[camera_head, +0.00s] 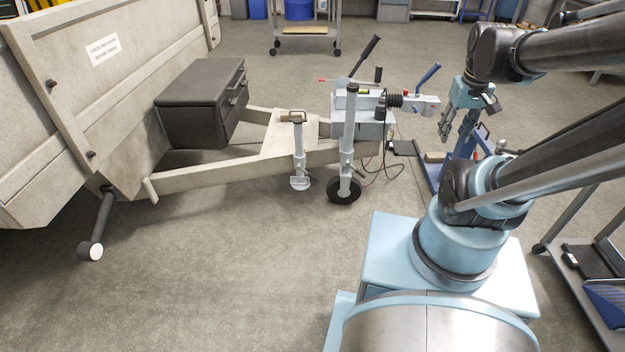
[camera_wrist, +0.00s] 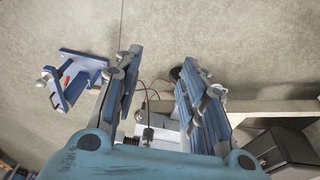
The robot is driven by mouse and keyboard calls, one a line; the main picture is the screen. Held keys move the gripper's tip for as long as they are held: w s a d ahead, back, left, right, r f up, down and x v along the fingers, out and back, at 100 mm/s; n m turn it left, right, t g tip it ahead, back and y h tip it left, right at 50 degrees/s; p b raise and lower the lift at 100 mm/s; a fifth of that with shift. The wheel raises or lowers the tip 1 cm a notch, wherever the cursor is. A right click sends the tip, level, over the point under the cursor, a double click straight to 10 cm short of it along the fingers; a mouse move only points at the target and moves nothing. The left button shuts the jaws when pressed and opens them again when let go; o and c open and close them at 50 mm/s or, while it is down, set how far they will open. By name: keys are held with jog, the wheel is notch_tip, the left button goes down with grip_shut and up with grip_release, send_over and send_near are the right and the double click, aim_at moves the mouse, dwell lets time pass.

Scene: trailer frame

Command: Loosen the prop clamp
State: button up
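A grey prop leg (camera_head: 298,145) with a handle on top and a flat foot stands at the trailer drawbar (camera_head: 240,165). A jockey wheel post (camera_head: 349,125) with a black wheel stands to its right. The prop clamp is too small to make out clearly; it cannot be told from the fittings where the leg meets the drawbar. My gripper (camera_head: 450,125) is right of the coupling, apart from the prop leg. In the wrist view my gripper (camera_wrist: 160,68) is open, its fingers spread with nothing held; the coupling parts lie beyond and below it.
A dark storage box (camera_head: 200,105) sits on the drawbar; it also shows in the wrist view (camera_wrist: 280,150). A blue stand (camera_wrist: 72,80) with a ball is left of my gripper there. A cart (camera_head: 585,260) stands at right. Floor before the drawbar is clear.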

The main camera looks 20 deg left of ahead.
jog(key=w+a+r+n, duration=0.1)
jog(key=w+a+n, duration=0.1)
jog(key=w+a, duration=0.45)
jog(key=w+a+n, duration=0.3)
jog(key=w, duration=0.7)
jog(key=n, duration=1.1)
send_over(312, 175)
jog(key=s, duration=0.2)
notch_tip(312, 175, down, 41)
jog(key=shift+g, duration=0.3)
jog(key=f, duration=0.5)
jog(key=w+f, duration=0.1)
jog(key=f, duration=0.5)
jog(key=w+f, duration=0.1)
jog(key=f, duration=0.4)
jog(key=shift+w+d+f, duration=0.1)
jog(key=shift+w+f, duration=0.1)
jog(key=shift+f, duration=0.2)
